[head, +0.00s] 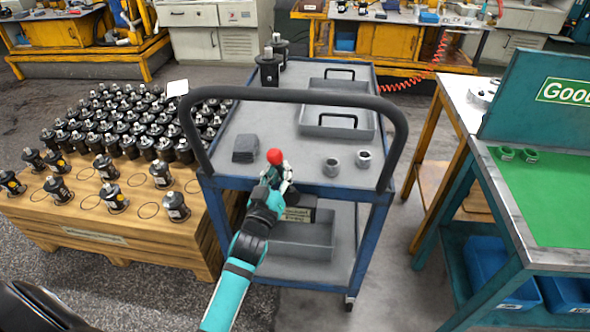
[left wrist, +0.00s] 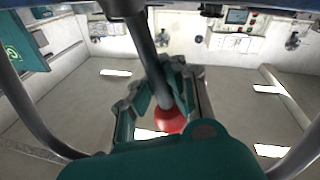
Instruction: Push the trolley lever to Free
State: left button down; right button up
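The trolley lever shows as a red ball knob (head: 275,157) at the near edge of the blue-framed trolley (head: 262,130). In the left wrist view the lever is a dark rod (left wrist: 146,45) ending in the red knob (left wrist: 170,121). My left gripper (head: 283,180) is at the lever just below the knob. In the left wrist view its teal fingers (left wrist: 165,80) close in on both sides of the rod. My right gripper is in neither view.
The trolley's dark handle bar (head: 290,95) arches over its top. A wooden pallet (head: 90,235) of motors stands left, a green-topped bench (head: 550,200) right.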

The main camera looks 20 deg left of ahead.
pick_arm(q)
jog(key=shift+a+f+n, duration=0.3)
jog(key=shift+a+n, duration=0.5)
jog(key=shift+n, duration=0.3)
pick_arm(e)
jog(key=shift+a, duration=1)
pick_arm(q)
jog(key=c, duration=2)
grip_release()
jog(key=shift+c, duration=0.2)
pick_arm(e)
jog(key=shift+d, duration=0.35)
pick_arm(q)
jog(key=o, duration=0.7)
jog(key=shift+a, duration=0.15)
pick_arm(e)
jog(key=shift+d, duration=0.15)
pick_arm(q)
jog(key=shift+s+d+f, duration=0.1)
jog(key=shift+s+d, duration=0.1)
jog(key=shift+s, duration=0.3)
jog(key=s, duration=0.3)
jog(key=s+d+f, duration=0.1)
jog(key=s, duration=0.6)
jog(key=shift+s+d+f, duration=0.25)
jog(key=shift+s+f, duration=0.1)
jog(key=shift+s, duration=0.05)
